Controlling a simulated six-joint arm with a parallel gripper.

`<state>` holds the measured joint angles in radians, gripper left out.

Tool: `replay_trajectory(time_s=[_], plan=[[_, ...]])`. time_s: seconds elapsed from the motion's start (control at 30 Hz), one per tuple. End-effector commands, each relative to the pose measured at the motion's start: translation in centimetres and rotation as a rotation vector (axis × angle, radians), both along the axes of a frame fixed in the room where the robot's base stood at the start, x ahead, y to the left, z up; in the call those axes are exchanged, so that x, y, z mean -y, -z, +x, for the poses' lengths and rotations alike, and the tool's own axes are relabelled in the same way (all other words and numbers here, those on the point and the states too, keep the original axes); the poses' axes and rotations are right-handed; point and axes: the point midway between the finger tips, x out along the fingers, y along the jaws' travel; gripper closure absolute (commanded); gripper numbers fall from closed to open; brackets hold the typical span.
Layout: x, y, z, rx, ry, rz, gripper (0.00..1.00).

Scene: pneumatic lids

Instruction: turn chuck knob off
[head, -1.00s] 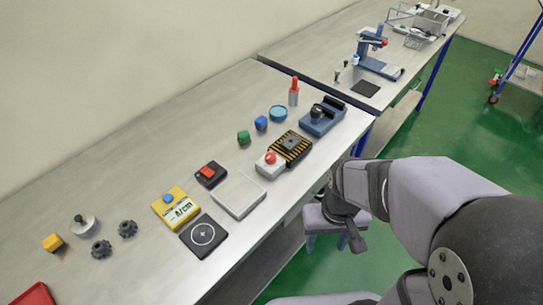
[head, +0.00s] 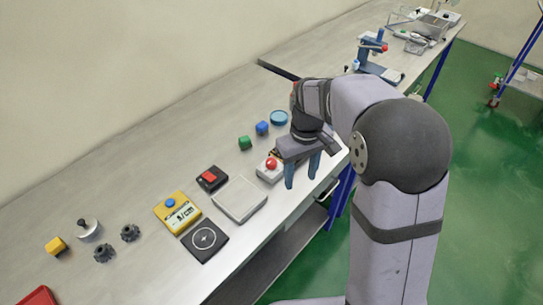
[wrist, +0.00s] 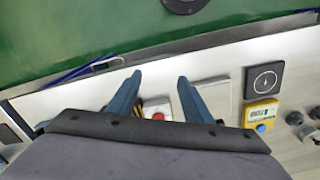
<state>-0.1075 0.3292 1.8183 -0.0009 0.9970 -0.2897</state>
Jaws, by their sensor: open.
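My gripper (head: 302,170) is open and empty, its two blue fingers pointing down near the table's front edge, just right of the white box with a red button (head: 270,170). In the wrist view the fingers (wrist: 159,77) stand apart, with that red-button box (wrist: 158,115) showing between them. The black-and-yellow striped plate and the blue device with a dark knob are mostly or fully hidden behind my arm in the head view. I cannot tell which knob is the chuck knob, nor how it is set.
Free table lies along the wall side.

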Motion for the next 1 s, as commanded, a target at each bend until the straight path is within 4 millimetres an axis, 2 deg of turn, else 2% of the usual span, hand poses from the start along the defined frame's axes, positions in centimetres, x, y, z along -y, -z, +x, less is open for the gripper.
replay_trajectory(time_s=[0.03, 0.2, 0.4, 0.6, 0.87, 1.0], plan=[[-0.8, -0.3, 1.9, -0.001, -0.043, 0.0, 0.54], [-3.2, -0.8, 6.7, -0.002, -0.185, 0.001, 0.54], [-5.5, -0.8, 10.4, 0.0, -0.314, 0.001, 0.54], [-6.7, -0.7, 12.0, 0.001, -0.378, 0.002, 0.54], [-6.9, -0.6, 12.2, 0.001, -0.39, 0.002, 0.54], [-6.9, 0.2, 12.2, -0.002, -0.389, 0.002, 0.54]])
